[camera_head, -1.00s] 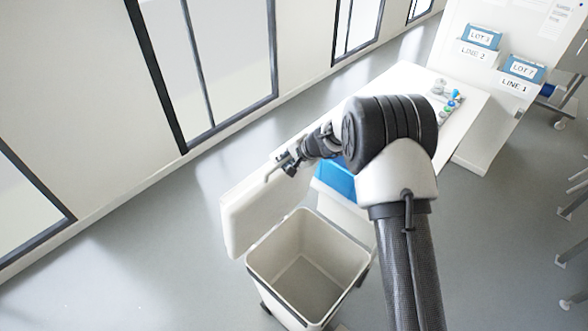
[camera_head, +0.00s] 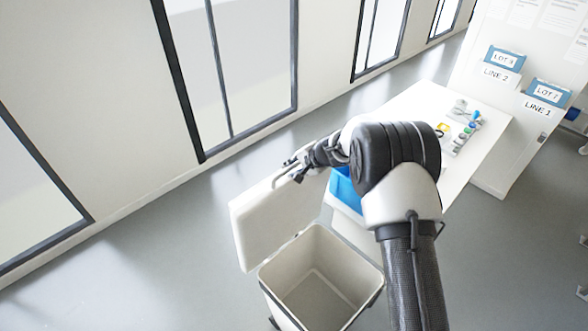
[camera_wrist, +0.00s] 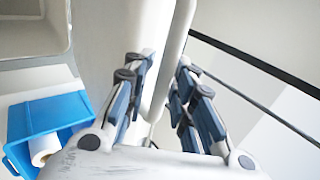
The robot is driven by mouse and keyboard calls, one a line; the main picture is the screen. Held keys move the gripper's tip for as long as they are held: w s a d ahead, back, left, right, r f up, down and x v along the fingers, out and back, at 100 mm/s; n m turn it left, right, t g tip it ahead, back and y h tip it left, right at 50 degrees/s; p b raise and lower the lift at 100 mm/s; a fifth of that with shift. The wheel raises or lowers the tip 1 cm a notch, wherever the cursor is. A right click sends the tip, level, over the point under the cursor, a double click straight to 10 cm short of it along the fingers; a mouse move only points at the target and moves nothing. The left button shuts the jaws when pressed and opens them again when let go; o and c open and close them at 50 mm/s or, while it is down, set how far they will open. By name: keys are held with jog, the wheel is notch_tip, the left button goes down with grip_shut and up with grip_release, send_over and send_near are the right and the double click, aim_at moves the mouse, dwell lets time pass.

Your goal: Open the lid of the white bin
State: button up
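The white bin (camera_head: 268,289) stands on the floor, and its inside is visible from above. Its lid (camera_head: 262,222) is swung up and stands tilted along the bin's left side in the head view. My gripper (camera_head: 286,172) is at the lid's upper right corner. In the wrist view, my gripper (camera_wrist: 164,58) has its fingers apart, one on each side of the pale lid's edge (camera_wrist: 168,40). Firm contact of the fingers with the lid cannot be made out. Part of the bin (camera_wrist: 30,58) shows at the upper left of the wrist view.
A blue box (camera_head: 345,190) is beside the bin, with a white roll (camera_wrist: 43,148) in it. A white table (camera_head: 415,105) with small items is behind my arm. A wall with windows (camera_head: 230,70) runs along the left. The floor left of the bin is clear.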

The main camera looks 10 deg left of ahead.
jog(key=shift+o, duration=0.8)
jog(key=shift+f, duration=0.15)
